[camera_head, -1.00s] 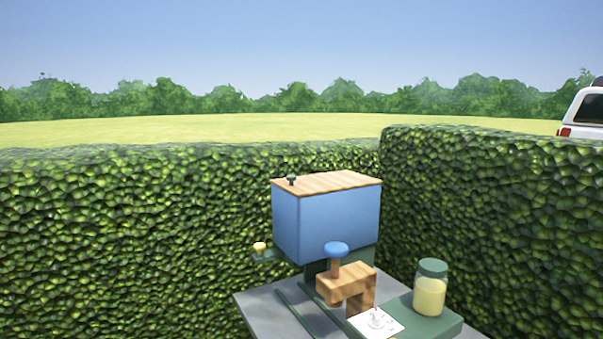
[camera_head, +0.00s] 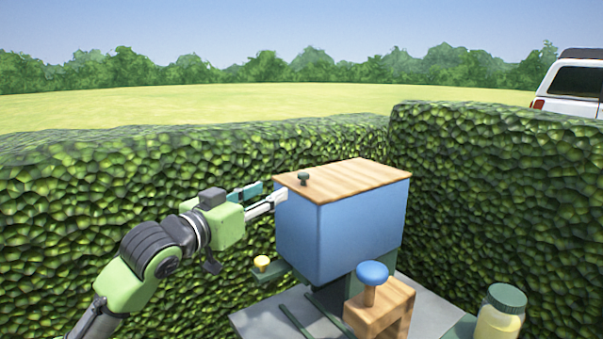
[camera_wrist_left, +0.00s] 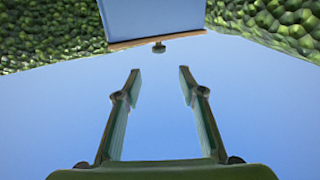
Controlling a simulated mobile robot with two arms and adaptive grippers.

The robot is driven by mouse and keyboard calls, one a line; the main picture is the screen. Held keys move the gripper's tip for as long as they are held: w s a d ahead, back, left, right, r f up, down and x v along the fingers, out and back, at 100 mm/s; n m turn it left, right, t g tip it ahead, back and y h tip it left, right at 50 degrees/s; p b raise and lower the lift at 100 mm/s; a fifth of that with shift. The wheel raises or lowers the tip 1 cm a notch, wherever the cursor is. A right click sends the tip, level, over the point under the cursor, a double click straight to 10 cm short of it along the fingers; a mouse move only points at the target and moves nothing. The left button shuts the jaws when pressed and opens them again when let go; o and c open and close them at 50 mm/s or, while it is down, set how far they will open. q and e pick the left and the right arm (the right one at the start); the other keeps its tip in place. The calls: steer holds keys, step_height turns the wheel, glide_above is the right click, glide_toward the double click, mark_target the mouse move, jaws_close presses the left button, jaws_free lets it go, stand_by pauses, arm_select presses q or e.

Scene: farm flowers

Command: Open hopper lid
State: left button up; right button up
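The blue hopper (camera_head: 345,232) stands on the grey table with its wooden lid (camera_head: 345,178) lying flat and closed on top. A small dark green knob (camera_head: 304,177) sticks up near the lid's left end. My left gripper (camera_head: 270,196) is at the hopper's left side, close to the lid edge below the knob. In the left wrist view the hopper (camera_wrist_left: 155,18), the lid edge (camera_wrist_left: 170,40) and the knob (camera_wrist_left: 158,47) appear upside down. There the left gripper (camera_wrist_left: 158,75) is open, with nothing between its fingers and the knob ahead of them. My right gripper is not in view.
A wooden block with a blue round knob (camera_head: 371,273) stands in front of the hopper. A jar with a green lid (camera_head: 500,313) is at the lower right. Hedges (camera_head: 490,190) stand close behind and at right.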

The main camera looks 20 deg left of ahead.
arm_select(q)
steer(key=p, duration=0.2)
glide_toward(300, 177)
steer(key=w+d, duration=0.1)
steer(key=w, duration=0.1)
steer(key=p+x, duration=0.1)
steer(key=x, duration=0.5)
steer(key=shift+w+r, duration=0.1)
steer(key=shift+w, duration=0.75)
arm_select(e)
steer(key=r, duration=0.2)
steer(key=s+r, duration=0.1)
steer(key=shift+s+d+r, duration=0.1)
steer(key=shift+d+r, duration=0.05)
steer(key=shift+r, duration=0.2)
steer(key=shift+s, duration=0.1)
arm_select(q)
steer(key=c, duration=1)
jaws_close()
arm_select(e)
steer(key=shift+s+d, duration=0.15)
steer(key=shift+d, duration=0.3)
